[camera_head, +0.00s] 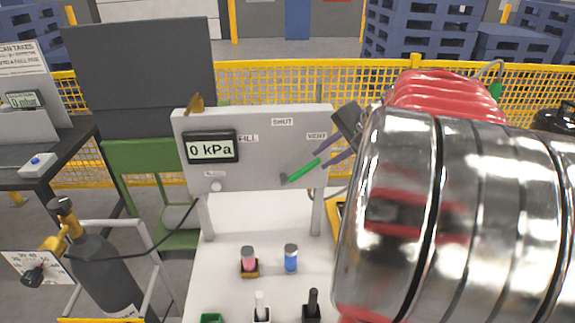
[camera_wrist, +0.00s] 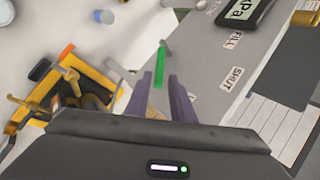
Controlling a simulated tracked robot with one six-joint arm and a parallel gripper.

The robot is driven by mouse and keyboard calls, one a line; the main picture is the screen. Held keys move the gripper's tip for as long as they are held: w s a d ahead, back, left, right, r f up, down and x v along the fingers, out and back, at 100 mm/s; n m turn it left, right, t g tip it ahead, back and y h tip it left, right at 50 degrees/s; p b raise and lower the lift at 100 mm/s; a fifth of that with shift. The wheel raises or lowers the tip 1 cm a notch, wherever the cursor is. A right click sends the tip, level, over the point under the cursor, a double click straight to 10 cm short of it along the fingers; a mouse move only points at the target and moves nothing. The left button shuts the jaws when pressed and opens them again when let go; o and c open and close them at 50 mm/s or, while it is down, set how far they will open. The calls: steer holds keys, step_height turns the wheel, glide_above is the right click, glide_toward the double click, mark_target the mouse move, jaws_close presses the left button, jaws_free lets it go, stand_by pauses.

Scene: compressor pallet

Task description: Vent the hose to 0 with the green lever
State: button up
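The green lever (camera_head: 303,171) is on the grey panel (camera_head: 260,180) and slants from its pivot up to the right, toward the VENT label (camera_head: 316,135). The display (camera_head: 211,149) on the panel reads 0 kPa. My gripper (camera_head: 322,156) has its purple fingers at the lever's outer end. The hose (camera_head: 160,238) runs from the panel area to the gas cylinder at left.
The dark gas cylinder (camera_head: 98,267) stands in a frame at lower left. A pink-capped vial (camera_head: 249,259) and a blue vial (camera_head: 291,258) stand on the white surface (camera_head: 220,285) below the panel. My arm blocks the right side. A yellow fence (camera_head: 270,79) runs behind.

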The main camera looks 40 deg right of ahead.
mark_target(308, 168)
steer(key=x, duration=1)
steer(key=shift+w+f, duration=0.1)
steer(key=shift+f, duration=0.15)
jaws_close()
